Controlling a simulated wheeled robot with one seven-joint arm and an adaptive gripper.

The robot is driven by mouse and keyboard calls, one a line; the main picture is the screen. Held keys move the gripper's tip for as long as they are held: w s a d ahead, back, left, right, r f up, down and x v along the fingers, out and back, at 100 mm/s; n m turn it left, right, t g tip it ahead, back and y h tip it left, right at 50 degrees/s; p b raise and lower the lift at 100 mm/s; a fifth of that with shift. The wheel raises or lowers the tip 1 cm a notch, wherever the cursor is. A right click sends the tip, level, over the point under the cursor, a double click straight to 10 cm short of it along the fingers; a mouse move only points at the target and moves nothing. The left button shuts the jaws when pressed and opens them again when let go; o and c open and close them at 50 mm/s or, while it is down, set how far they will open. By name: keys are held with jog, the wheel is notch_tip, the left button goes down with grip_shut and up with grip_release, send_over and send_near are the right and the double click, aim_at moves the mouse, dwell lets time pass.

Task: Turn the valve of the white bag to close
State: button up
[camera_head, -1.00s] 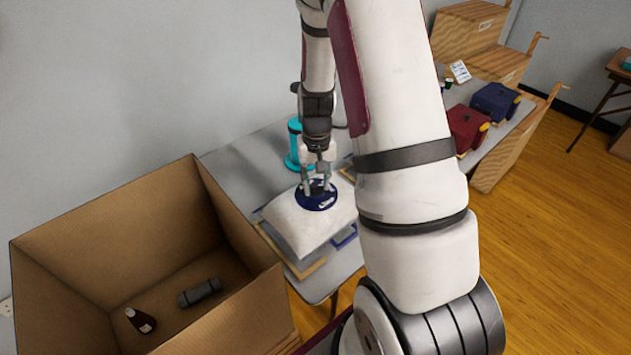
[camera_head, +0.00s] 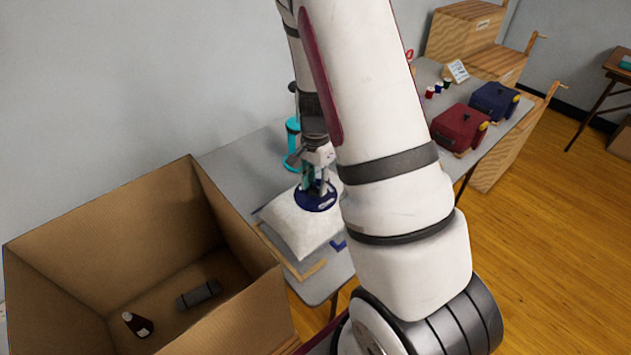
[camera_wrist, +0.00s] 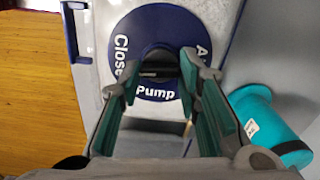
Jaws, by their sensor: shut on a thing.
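The white bag (camera_head: 288,222) lies on the grey table, and it also shows in the wrist view (camera_wrist: 95,28). Its round dark blue valve (camera_head: 316,201) is on top of the bag. In the wrist view the valve (camera_wrist: 196,76) carries white lettering, with "Close" at the left, "Pump" at the bottom and a partly hidden word at the right. My gripper (camera_head: 317,188) points down over the valve. In the wrist view its teal-padded fingers (camera_wrist: 160,72) are shut on the dark raised middle of the valve, which they partly hide.
A teal cylinder (camera_head: 293,140) stands behind the bag. An open cardboard box (camera_head: 110,213) at the left holds a dark bottle (camera_head: 138,324) and a grey roll (camera_head: 199,294). Red (camera_head: 460,128) and blue (camera_head: 494,101) cases sit farther along the table (camera_head: 245,165).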

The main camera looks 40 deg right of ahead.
aim_at(316, 186)
jog(key=shift+m, duration=0.6)
jog(key=o, duration=1.2)
jog(key=shift+c, duration=0.2)
notch_tip(316, 186, up, 12)
